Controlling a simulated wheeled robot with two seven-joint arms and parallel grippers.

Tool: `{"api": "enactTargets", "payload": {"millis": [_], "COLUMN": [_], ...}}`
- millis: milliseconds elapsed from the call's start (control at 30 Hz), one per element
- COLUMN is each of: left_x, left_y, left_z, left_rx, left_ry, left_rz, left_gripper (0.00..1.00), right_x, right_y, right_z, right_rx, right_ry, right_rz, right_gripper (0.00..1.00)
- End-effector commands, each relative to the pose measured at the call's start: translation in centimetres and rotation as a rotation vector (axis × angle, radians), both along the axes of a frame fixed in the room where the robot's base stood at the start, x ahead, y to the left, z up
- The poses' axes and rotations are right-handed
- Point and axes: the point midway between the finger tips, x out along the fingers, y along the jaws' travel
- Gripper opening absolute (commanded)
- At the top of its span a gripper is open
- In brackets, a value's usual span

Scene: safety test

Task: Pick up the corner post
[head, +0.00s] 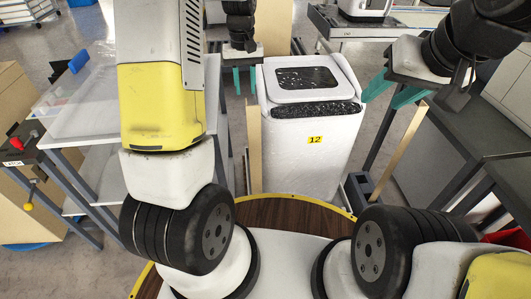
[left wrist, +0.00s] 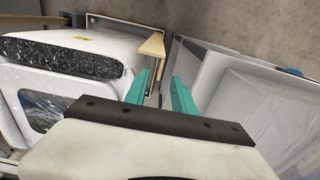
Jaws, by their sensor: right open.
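A beige corner post (head: 254,152) stands upright just left of the white bin in the head view. It also shows in the left wrist view (left wrist: 152,46), beyond the fingertips. My left gripper (head: 245,82) is above and behind the post's top in the head view. Its teal fingers are apart in the left wrist view (left wrist: 160,88), with nothing held between them. A second beige post (head: 401,150) leans in view right of the bin. My right gripper (head: 388,92) is open near that post's upper end, beside the bin. Whether it touches the post cannot be told.
The white bin (head: 318,150) with a yellow 12 label stands between the posts, close to both grippers. A light table (head: 85,115) is at the left and a dark-topped bench (head: 450,140) at the right. Grey floor (head: 285,22) shows behind.

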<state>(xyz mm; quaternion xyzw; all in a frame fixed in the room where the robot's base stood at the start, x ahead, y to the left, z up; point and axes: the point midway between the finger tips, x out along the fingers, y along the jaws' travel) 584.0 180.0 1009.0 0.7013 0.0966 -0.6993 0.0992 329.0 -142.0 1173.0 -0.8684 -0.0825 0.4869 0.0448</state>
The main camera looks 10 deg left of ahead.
Motion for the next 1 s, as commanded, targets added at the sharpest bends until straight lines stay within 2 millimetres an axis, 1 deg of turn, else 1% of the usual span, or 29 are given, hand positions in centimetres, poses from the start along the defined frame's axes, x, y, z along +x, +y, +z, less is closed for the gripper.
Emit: {"api": "enactTargets", "payload": {"millis": [233,367,500,600,700,900,933,1000], "left_x": [0.1,-0.2,-0.7,-0.6,-0.6,-0.6,-0.6,-0.6], "left_y": [0.0,0.0,0.0,0.0,0.0,0.0,0.0,0.0], "left_z": [-2.6,-4.1,-6.3,-7.5,-8.0,-8.1,-8.1,-8.1], "left_rx": [0.003,0.004,0.003,0.003,0.003,0.003,0.003,0.003], "left_ry": [0.007,0.008,0.008,0.007,0.004,0.004,0.004,0.004], "left_rz": [0.003,0.002,0.003,0.003,0.002,0.002,0.002,0.002], "left_gripper": [0.31,0.31,0.31,0.31,0.31,0.31,0.29,0.15], "right_x": [0.0,0.0,0.0,0.0,0.0,0.0,0.0,0.0], "right_y": [0.0,0.0,0.0,0.0,0.0,0.0,0.0,0.0], "right_z": [0.0,0.0,0.0,0.0,0.0,0.0,0.0,0.0], "right_rx": [0.0,0.0,0.0,0.0,0.0,0.0,0.0,0.0], "right_ry": [0.0,0.0,0.0,0.0,0.0,0.0,0.0,0.0], "right_rz": [0.0,0.0,0.0,0.0,0.0,0.0,0.0,0.0], "right_gripper": [0.45,0.45,0.45,0.45,0.45,0.45,0.45,0.45]}}
